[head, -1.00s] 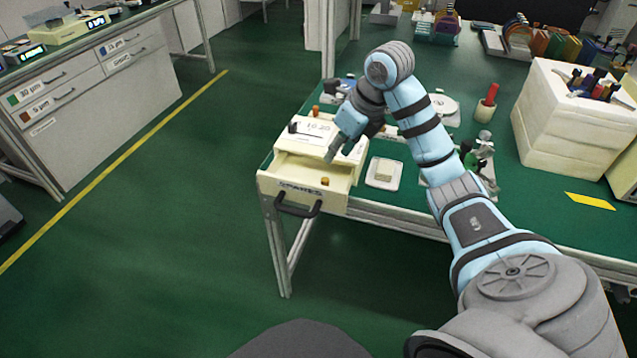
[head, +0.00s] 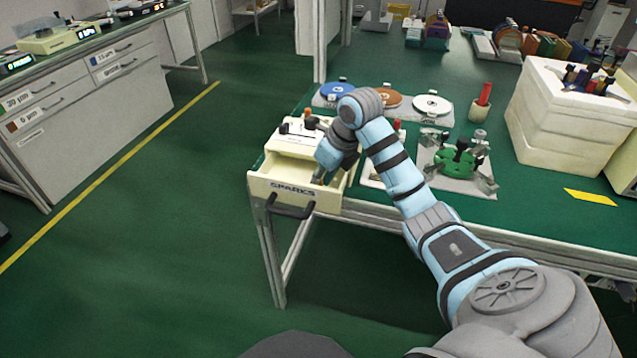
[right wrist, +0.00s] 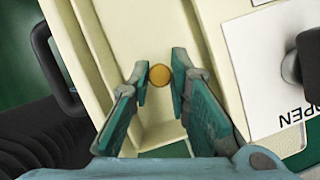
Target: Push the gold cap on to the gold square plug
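The gold cap (right wrist: 159,75) shows as a small round gold piece inside the open cream drawer (head: 270,187). My right gripper (right wrist: 160,78) is open, with one finger on each side of the cap and narrow gaps between. In the head view my right gripper (head: 322,176) reaches down into the drawer and hides the cap. I cannot make out the gold square plug for certain. A small orange-gold peg (head: 307,112) stands at the back of the drawer box, too small to tell its shape. My left gripper is not in view.
The drawer box carries a white card and dark knobs (head: 310,123). To its right are a green fixture (head: 455,162), coloured discs (head: 432,104), a red-handled tool in a cup (head: 483,101) and white foam boxes (head: 560,120). The drawer walls stand close around my fingers.

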